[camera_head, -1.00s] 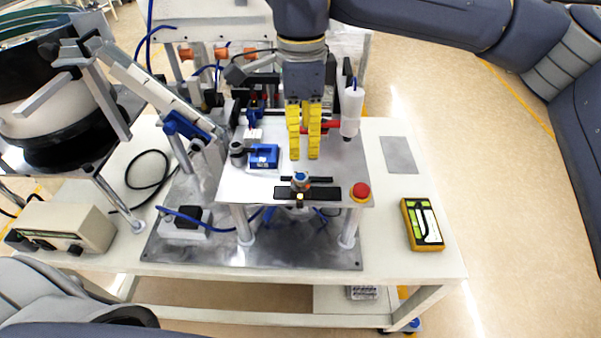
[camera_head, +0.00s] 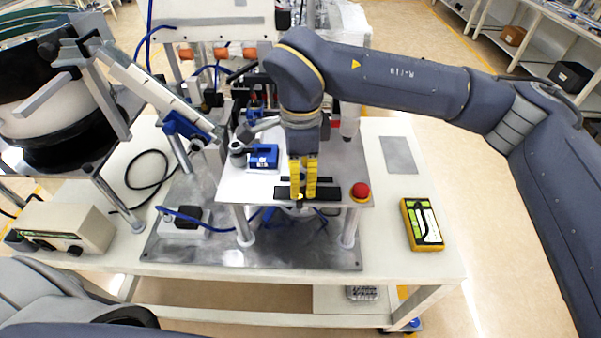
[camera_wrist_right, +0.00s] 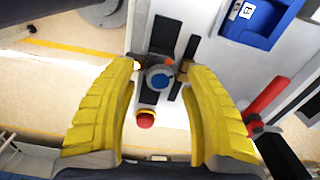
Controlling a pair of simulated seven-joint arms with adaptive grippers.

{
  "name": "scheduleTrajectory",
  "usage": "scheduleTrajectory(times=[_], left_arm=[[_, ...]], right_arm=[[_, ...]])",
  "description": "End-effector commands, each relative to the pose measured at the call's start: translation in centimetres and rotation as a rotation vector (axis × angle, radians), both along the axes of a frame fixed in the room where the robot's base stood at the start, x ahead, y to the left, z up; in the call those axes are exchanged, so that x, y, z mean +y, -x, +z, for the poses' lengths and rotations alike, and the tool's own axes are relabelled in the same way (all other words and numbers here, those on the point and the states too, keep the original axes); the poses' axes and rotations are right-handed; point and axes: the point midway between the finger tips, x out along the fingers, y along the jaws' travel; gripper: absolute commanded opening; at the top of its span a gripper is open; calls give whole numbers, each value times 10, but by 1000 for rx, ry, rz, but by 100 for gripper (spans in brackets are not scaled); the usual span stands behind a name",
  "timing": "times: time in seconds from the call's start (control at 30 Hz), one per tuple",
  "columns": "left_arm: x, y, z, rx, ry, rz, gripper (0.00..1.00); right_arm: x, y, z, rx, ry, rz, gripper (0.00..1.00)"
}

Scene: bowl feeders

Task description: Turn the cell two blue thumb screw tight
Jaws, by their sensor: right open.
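The blue thumb screw (camera_wrist_right: 158,79) shows in the right wrist view as a round blue knob between my right gripper's two yellow fingers, seen from above. In the head view the fingers hide it. My right gripper (camera_head: 302,197) points down over the front of the raised metal plate (camera_head: 235,185), at the dark bar (camera_head: 327,192). Its fingers are open in the right wrist view (camera_wrist_right: 158,66), one on each side of the knob, with gaps visible. I cannot tell how far the fingertips reach below the knob's top. My left gripper is not in view.
A red button (camera_head: 360,190) stands at the plate's front right corner. A blue block (camera_head: 264,157) sits left of my right gripper. A yellow handheld device (camera_head: 422,224) lies on the table (camera_head: 385,262) at the right. A bowl feeder (camera_head: 60,110) stands at the left.

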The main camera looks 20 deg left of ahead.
Motion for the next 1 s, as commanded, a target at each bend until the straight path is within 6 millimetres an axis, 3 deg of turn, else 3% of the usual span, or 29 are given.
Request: scheduleTrajectory(times=[0.2, 0.63, 1.0], left_arm=[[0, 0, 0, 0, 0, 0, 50], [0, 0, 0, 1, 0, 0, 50], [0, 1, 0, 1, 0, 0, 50]], right_arm=[[0, 0, 0, 0, 0, 0, 49], [0, 0, 0, 0, 0, 0, 0], [-1, -1, 0, -2, 2, -39, 0]])
